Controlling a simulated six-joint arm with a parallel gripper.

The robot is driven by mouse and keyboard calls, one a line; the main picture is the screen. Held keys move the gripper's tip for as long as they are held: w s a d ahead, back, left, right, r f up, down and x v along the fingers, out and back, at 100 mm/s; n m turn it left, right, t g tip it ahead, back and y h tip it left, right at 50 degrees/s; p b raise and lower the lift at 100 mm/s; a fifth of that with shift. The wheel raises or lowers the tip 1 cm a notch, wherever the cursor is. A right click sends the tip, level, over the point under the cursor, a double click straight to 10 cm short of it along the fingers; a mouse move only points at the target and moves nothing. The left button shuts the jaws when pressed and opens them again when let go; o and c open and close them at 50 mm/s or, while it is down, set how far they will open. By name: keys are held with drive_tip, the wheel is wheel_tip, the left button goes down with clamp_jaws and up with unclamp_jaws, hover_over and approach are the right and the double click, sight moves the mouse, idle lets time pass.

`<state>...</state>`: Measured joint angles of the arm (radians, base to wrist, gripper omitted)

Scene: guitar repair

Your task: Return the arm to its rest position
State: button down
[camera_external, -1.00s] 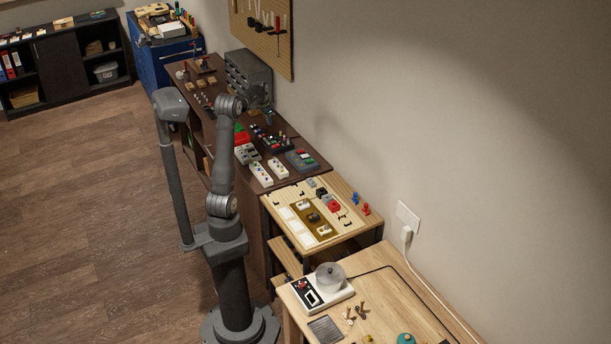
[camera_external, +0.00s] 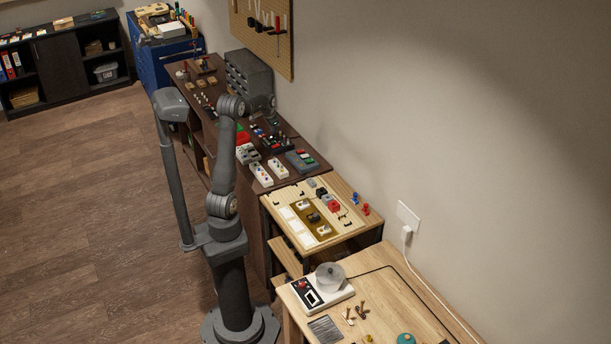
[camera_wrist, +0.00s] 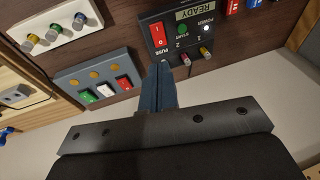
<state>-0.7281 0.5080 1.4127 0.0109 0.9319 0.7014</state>
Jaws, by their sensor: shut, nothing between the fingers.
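My gripper (camera_wrist: 162,72) is shut and empty, its fingertips beside the lower edge of a dark control box (camera_wrist: 185,35). That box has a READY display, a green START button, a lit white POWER lamp and a red rocker (camera_wrist: 158,35) marked 1 and 0, near the word FUSE. A grey box (camera_wrist: 92,75) left of the fingers carries green, white and red rockers under several orange lamps; it also shows in the external view (camera_external: 302,161). I can read no charger label, so I cannot tell which rocker is the charger's. Contact with the box is unclear.
A white box with several coloured knobs (camera_wrist: 50,27) lies at upper left in the wrist view. Other boxes crowd the dark bench around my gripper. The pale wall (camera_external: 400,110) runs close behind the bench. A lighter table (camera_external: 345,195) adjoins it.

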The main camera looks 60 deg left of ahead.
drive_tip(key=shift+v, duration=1.2)
